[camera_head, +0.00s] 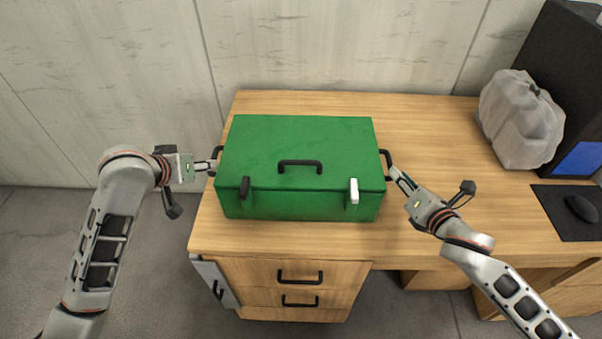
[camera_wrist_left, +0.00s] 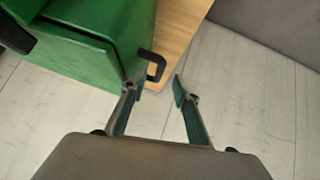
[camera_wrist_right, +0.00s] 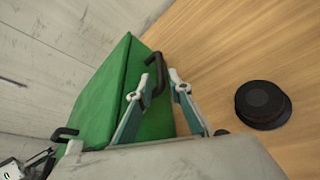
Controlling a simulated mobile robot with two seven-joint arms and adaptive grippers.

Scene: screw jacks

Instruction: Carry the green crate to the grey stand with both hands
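The green crate (camera_head: 297,150) is a closed box with a lid, standing on the wooden desk. It has a black top handle, one black latch, one white latch, and a black handle on each side. My left gripper (camera_head: 213,166) is at its left side handle; in the left wrist view the fingers (camera_wrist_left: 160,85) are apart, with the handle (camera_wrist_left: 153,66) beside the left finger. My right gripper (camera_head: 394,174) is at its right side handle; in the right wrist view its fingers (camera_wrist_right: 158,82) are apart, with the handle (camera_wrist_right: 155,72) between them. No grey stand is visible.
The desk (camera_head: 430,130) is bare just right of the crate. Farther right are a crumpled grey bag (camera_head: 520,118), a dark computer case (camera_head: 570,50) and a mouse (camera_head: 581,207) on a black pad. A wall is behind; drawers (camera_head: 300,275) are below the front edge.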

